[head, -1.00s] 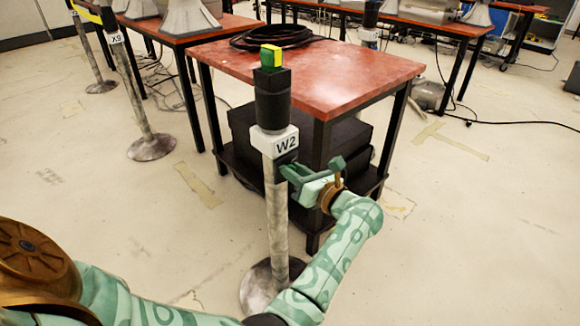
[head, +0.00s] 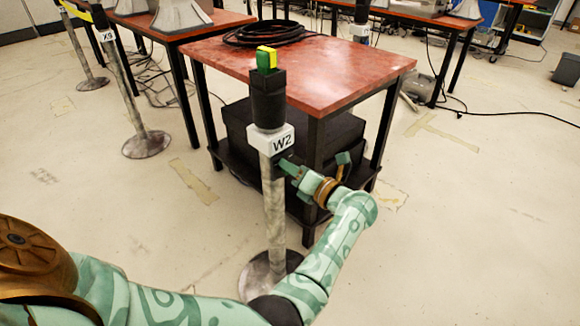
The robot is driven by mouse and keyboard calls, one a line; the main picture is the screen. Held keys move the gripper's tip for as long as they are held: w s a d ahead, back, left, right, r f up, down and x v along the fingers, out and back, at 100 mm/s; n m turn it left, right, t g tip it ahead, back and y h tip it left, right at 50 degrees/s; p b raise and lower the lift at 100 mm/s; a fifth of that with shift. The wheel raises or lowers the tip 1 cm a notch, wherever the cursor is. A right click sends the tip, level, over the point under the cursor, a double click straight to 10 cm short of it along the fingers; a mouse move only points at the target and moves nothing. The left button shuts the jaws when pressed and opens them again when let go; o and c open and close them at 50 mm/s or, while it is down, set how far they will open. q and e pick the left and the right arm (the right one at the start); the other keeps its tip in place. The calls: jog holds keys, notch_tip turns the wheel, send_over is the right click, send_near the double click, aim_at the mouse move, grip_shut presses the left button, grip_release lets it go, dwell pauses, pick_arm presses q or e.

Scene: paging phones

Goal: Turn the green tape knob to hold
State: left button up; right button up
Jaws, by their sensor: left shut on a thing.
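A worn grey post (head: 274,205) stands upright on a round base, with a white W2 label block (head: 271,139) and a black upper section. A small green and yellow block (head: 266,58) sits on top. My left gripper (head: 285,166) is at the right side of the post, just below the label, beside a dark fitting. It is shut on what seems to be the green tape knob there. The fingers largely hide the knob, so its setting cannot be read. My right gripper is out of view.
A red-topped table (head: 340,75) stands close behind the post, with a coiled black cable (head: 262,34) on top and black boxes (head: 345,135) on its lower shelf. Another post, labelled X9 (head: 107,36), stands to the left. The floor at front right is clear.

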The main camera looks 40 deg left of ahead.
pick_arm(q)
jog(key=o, duration=0.6)
jog(key=shift+d, duration=0.1)
jog(key=shift+o, duration=0.2)
jog(key=shift+d, duration=0.15)
jog(key=s+d+p, duration=0.1)
jog(key=d, duration=1.5)
jog(key=shift+p, duration=0.3)
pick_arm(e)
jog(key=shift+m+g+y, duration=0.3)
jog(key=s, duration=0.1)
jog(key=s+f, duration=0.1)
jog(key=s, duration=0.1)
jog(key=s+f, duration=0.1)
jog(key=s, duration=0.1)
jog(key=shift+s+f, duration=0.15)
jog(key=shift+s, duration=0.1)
